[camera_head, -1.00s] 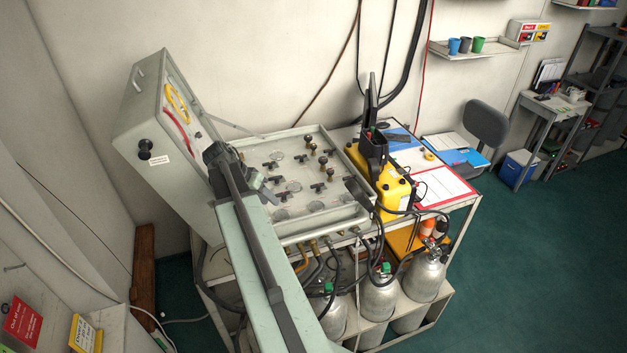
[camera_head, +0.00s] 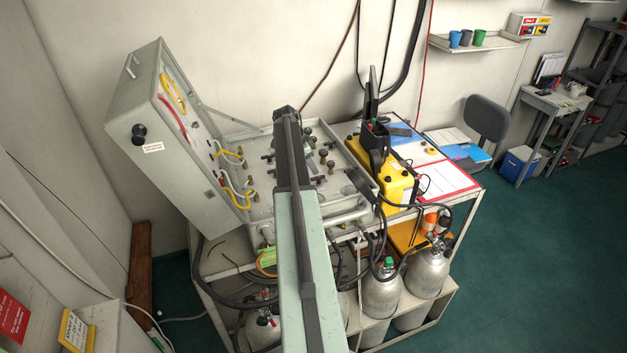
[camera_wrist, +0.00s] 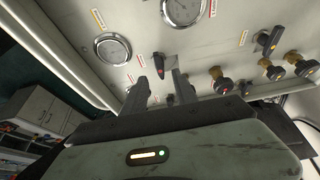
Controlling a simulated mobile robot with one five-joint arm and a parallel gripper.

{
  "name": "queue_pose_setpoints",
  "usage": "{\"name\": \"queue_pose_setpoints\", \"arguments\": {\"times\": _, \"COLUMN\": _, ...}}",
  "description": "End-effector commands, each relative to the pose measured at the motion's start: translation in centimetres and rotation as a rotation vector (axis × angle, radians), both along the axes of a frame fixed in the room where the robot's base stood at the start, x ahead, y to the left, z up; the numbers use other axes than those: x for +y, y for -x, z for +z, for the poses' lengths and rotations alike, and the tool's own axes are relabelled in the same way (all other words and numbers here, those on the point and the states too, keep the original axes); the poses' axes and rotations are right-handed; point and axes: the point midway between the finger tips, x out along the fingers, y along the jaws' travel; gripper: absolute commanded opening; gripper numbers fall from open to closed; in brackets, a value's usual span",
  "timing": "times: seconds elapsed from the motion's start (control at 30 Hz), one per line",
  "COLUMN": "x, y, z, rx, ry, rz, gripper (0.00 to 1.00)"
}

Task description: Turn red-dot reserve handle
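In the wrist view, a small black handle with a red dot (camera_wrist: 158,66) sits on the pale panel face (camera_wrist: 205,45). My gripper (camera_wrist: 159,82) is open, its two dark fingers apart and pointing at the panel. The handle appears between the fingertips, nearer the right one; I cannot tell whether they touch. In the head view, the open air panel (camera_head: 345,208) stands on the cart, and my arm covers its middle, hiding the fingertips and this handle.
Round gauges (camera_wrist: 113,48) and brass-stemmed knobs (camera_wrist: 218,76) surround the handle, with another black handle (camera_wrist: 267,41) to the right. A raised lid (camera_head: 165,150) with yellow hoses stands left. A yellow unit (camera_head: 395,185) stands right of the panel. Gas cylinders (camera_head: 381,293) stand below.

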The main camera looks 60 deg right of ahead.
Motion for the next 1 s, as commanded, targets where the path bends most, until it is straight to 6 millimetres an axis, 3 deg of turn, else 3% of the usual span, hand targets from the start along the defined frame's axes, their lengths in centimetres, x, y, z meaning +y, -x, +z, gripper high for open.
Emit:
{"name": "queue_pose_setpoints", "arguments": {"times": 0.03, "x": -0.3, "y": 0.2, "z": -1.8, "rx": 0.0, "ry": 0.0, "rz": 0.0, "gripper": 0.34}}
{"name": "queue_pose_setpoints", "arguments": {"times": 0.2, "x": -1.1, "y": 0.8, "z": -4.3, "rx": 0.0, "ry": 0.0, "rz": 0.002, "gripper": 0.34}}
{"name": "queue_pose_setpoints", "arguments": {"times": 0.53, "x": -1.4, "y": 0.9, "z": -4.4, "rx": 0.0, "ry": 0.0, "rz": 0.003, "gripper": 0.34}}
{"name": "queue_pose_setpoints", "arguments": {"times": 0.67, "x": -1.3, "y": 0.9, "z": -4.4, "rx": 0.0, "ry": 0.0, "rz": 0.004, "gripper": 0.0}}
{"name": "queue_pose_setpoints", "arguments": {"times": 0.77, "x": -1.3, "y": 0.9, "z": -4.4, "rx": 0.0, "ry": 0.0, "rz": 0.004, "gripper": 0.0}}
{"name": "queue_pose_setpoints", "arguments": {"times": 0.8, "x": 0.2, "y": 0.8, "z": -4.4, "rx": 0.0, "ry": 0.0, "rz": 0.01, "gripper": 0.0}}
{"name": "queue_pose_setpoints", "arguments": {"times": 1.0, "x": -0.9, "y": 0.7, "z": -4.5, "rx": 0.001, "ry": -0.002, "rz": 0.027, "gripper": 0.0}}
